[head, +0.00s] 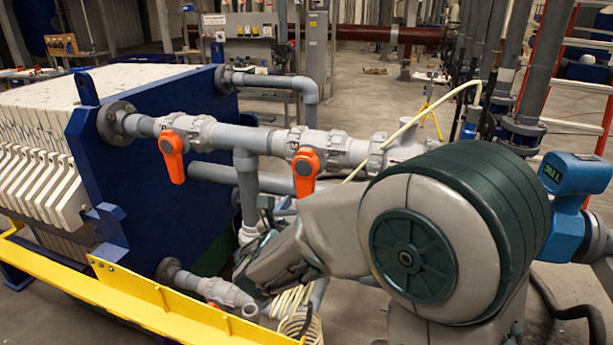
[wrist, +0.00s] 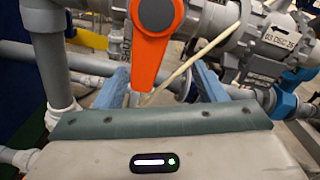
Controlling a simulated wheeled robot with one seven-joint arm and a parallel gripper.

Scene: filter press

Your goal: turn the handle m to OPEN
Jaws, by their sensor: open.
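Two orange valve handles show on the grey upper pipe in the head view: a left one (head: 172,157) and a right one (head: 305,172). Both hang down, crosswise to the pipe. I cannot surely read which is marked m. In the head view my arm hides the fingers.
A vertical grey pipe (head: 245,190) stands left of the right handle. A cream hose (head: 405,130) crosses near the valves. The blue press plate (head: 160,200) and a yellow rail (head: 150,300) lie to the left. A lower valve (head: 222,291) sits below.

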